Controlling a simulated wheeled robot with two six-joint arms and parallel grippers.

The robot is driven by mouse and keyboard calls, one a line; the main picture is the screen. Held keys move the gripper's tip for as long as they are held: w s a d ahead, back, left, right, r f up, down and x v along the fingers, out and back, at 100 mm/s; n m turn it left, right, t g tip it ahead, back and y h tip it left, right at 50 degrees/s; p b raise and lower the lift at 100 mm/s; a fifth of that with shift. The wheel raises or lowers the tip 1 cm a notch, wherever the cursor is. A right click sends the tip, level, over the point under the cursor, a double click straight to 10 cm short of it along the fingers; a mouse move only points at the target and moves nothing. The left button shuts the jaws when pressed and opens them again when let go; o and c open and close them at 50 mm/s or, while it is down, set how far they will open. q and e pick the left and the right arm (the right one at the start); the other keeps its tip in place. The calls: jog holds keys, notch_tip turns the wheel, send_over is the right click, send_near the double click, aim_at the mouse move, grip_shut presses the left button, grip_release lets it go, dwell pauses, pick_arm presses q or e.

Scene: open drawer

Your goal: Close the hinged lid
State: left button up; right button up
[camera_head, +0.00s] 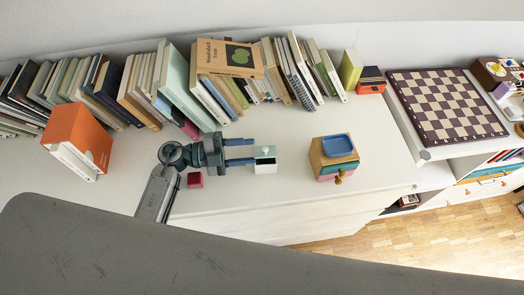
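A small box (265,168) with a white front, a pale green top and a small white knob stands on the white cabinet top. I cannot tell for sure whether its top is a hinged lid, or how far it is open. My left gripper (252,152) comes in from the left with its two blue fingers apart, one farther back than the other. The fingertips are at the box's left side; I cannot tell whether they touch it. Nothing shows between the fingers. My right gripper is not in view.
A wooden box (322,158) with a blue tray (337,145) on top and a round knob stands to the right. A red cube (195,180) lies near my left arm. A long row of books (180,88) lines the back. A chessboard (445,105) lies at the right.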

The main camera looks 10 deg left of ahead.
pick_arm(q)
jog(key=shift+b+v, duration=0.3)
jog(key=shift+v, duration=1.3)
